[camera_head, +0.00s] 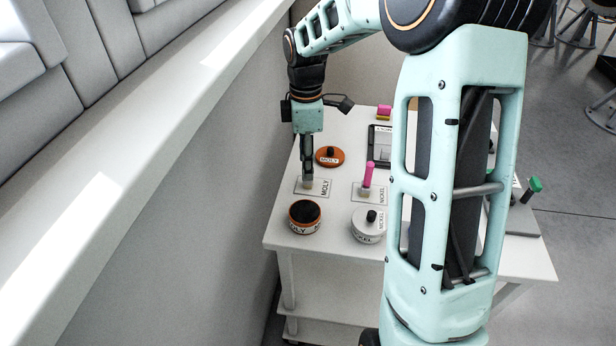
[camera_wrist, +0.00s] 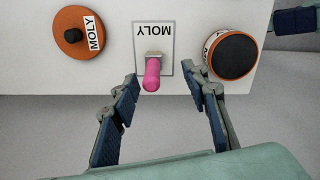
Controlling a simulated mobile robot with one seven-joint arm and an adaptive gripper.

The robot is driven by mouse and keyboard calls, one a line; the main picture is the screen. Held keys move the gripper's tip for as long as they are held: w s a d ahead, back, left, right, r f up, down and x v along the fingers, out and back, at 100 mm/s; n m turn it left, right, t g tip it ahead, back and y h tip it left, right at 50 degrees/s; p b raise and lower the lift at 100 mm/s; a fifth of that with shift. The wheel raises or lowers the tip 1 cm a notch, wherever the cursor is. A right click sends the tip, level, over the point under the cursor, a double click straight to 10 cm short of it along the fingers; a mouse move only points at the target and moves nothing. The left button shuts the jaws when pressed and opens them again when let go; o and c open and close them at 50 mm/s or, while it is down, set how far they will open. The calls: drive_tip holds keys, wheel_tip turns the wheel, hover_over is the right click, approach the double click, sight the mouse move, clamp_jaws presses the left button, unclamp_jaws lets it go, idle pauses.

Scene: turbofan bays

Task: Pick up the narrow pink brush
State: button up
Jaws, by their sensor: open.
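In the wrist view, a pink brush handle (camera_wrist: 152,75) stands upright on a card (camera_wrist: 167,62) lettered MOLY. My gripper (camera_wrist: 163,88) is open, its fingers on either side of the handle and no contact visible. In the head view, my gripper (camera_head: 307,160) points down over the MOLY card (camera_head: 322,188), hiding most of the brush there; a pale block shows at its foot. A second pink brush (camera_head: 368,175) stands on the card to the right. I cannot tell which brush is narrower.
An orange-sided MOLY jar (camera_head: 305,216) and an orange lid (camera_head: 329,156) flank the card. A white jar (camera_head: 368,226) with a black knob is to the right. A green-topped handle (camera_head: 532,188) stands at far right. A pale wall runs along the table's left.

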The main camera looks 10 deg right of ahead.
drive_tip(key=f, duration=0.5)
drive_tip(key=shift+w+d, duration=0.2)
drive_tip(key=shift+w, duration=0.15)
drive_tip(key=shift+c, duration=0.3)
clamp_jaws()
